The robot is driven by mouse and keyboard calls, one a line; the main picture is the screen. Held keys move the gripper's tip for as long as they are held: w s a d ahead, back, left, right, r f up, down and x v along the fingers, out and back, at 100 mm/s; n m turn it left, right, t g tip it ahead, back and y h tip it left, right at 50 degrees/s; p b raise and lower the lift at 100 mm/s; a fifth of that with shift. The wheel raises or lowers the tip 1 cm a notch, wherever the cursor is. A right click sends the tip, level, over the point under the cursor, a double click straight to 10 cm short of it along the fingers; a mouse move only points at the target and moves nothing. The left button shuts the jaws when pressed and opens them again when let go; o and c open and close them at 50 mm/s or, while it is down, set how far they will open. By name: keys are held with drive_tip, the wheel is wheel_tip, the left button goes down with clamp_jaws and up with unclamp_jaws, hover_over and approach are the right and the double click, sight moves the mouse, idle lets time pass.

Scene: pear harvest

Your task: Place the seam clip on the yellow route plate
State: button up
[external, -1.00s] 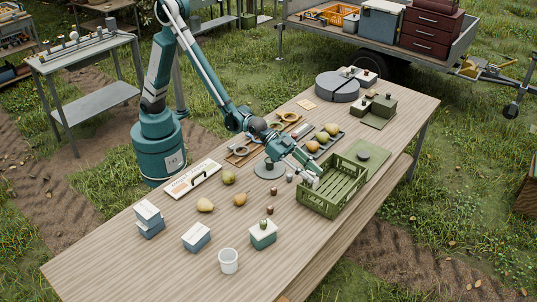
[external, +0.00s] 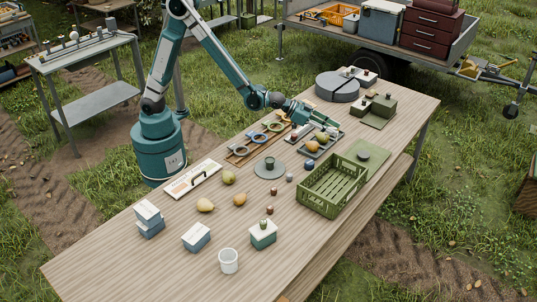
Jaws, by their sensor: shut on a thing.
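My gripper (external: 331,121) is at the far part of the wooden table, over or just behind the tray of pears. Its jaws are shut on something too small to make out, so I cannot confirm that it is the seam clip. I cannot pick out the seam clip elsewhere on the table. The yellow route plate is not clearly visible; my forearm and gripper cover the spot where a small pale yellowish card lay.
A green slatted crate (external: 311,194) stands near the right edge. A grey round disc (external: 337,93) and green blocks (external: 383,104) are at the far end.

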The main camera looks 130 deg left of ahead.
drive_tip(key=s+a+n+g+y, duration=0.1)
drive_tip(key=s+a+n+y, duration=0.1)
drive_tip(key=s+a, duration=0.85)
drive_tip(key=s+a+n+g+y, duration=0.2)
drive_tip(key=s+a, duration=0.5)
drive_tip(key=a, duration=0.6)
drive_tip(key=s+a+n+g+y, duration=0.1)
drive_tip(key=s+a+n+g, duration=0.1)
drive_tip(key=s+a, duration=0.8)
drive_tip(key=s+a+n+g+y, duration=0.2)
drive_tip(key=s+a, duration=0.5)
drive_tip(key=s, duration=0.6)
drive_tip(key=f, duration=0.4)
drive_tip(key=shift+s+a+f, duration=0.15)
drive_tip(key=shift+s+f, duration=0.15)
drive_tip(key=shift+s, duration=0.05)
drive_tip(key=shift+f, duration=0.15)
drive_tip(key=shift+f+b, duration=0.95)
drive_tip(key=shift+f, duration=2.05)
drive_tip(key=shift+f, duration=0.1)
drive_tip(key=shift+f+b, duration=0.55)
drive_tip(key=shift+f, duration=1.2)
